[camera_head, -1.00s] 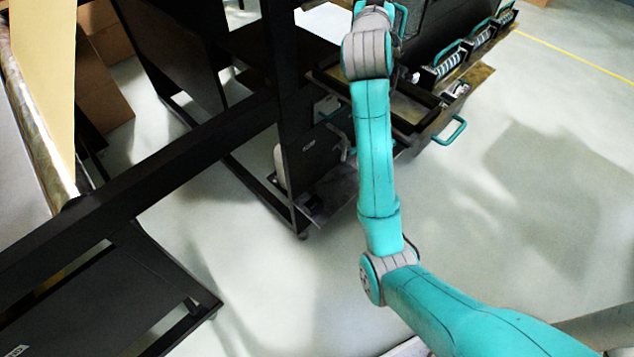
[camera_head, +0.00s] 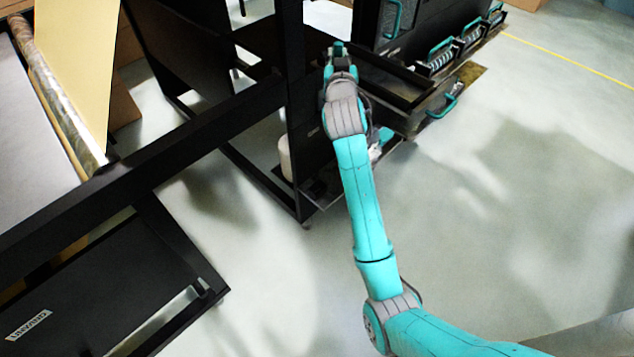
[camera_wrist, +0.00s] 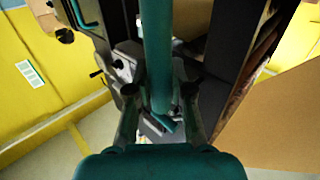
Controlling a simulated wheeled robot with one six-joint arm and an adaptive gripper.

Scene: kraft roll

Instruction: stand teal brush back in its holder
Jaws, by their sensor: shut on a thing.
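My gripper (camera_wrist: 160,106) is shut on the teal brush (camera_wrist: 157,45), whose long, smooth teal handle runs up the middle of the wrist view between the two dark fingers. The brush's head cannot be made out. In the head view my gripper (camera_head: 339,62) is near the top middle, in front of the black frame and left of the drawers. It appears small there, and the brush cannot be told apart from the teal fingertips. I cannot pick out the holder with certainty in either view.
A black rack with an upright post (camera_head: 296,100) stands close to my arm's left. A pale cylinder (camera_head: 285,158) sits on its low shelf. An open drawer with a teal handle (camera_head: 446,104) juts out at right. Pale floor (camera_head: 500,220) is clear at right.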

